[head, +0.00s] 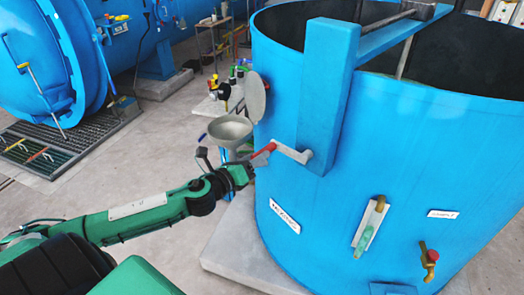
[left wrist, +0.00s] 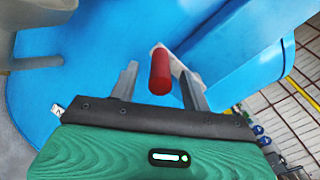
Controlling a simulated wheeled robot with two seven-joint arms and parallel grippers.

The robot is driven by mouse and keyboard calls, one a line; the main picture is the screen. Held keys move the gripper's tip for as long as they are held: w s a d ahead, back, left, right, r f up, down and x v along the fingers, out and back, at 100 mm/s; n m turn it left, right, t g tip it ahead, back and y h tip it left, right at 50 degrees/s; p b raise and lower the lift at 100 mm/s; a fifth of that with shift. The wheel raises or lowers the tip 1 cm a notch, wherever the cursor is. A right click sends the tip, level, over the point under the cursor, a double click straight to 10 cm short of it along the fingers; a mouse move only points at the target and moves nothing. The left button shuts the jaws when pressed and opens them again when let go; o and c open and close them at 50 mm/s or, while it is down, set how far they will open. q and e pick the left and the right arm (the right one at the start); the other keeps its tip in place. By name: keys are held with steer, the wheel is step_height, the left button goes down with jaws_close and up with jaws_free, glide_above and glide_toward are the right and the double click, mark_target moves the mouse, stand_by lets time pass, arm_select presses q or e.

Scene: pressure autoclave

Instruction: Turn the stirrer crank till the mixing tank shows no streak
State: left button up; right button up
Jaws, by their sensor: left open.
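The blue mixing tank (head: 405,150) fills the right of the head view. A sight glass (head: 369,226) on the tank front holds something greenish; I cannot make out a streak. My left gripper (head: 251,166) is right at the red handle. In the left wrist view the red handle (left wrist: 160,72) shows between the two spread fingers of my left gripper (left wrist: 159,78), with gaps visible on both sides. My right gripper is out of view.
A grey funnel with a raised lid (head: 230,128) stands just behind my left gripper. A brass tap with a red knob (head: 429,257) juts from the tank front. A large blue vessel (head: 45,60) stands at the back left over a floor grating (head: 95,140). Bare floor lies between.

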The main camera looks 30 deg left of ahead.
arm_select(q)
steer(key=shift+w+d+p, duration=0.15)
steer(key=shift+w+p, duration=0.1)
steer(key=shift+w, duration=0.55)
steer(key=shift+w+d+p, duration=0.1)
steer(key=shift+w+p, duration=0.1)
steer(key=shift+w, duration=0.55)
steer(key=shift+c, duration=0.2)
jaws_close()
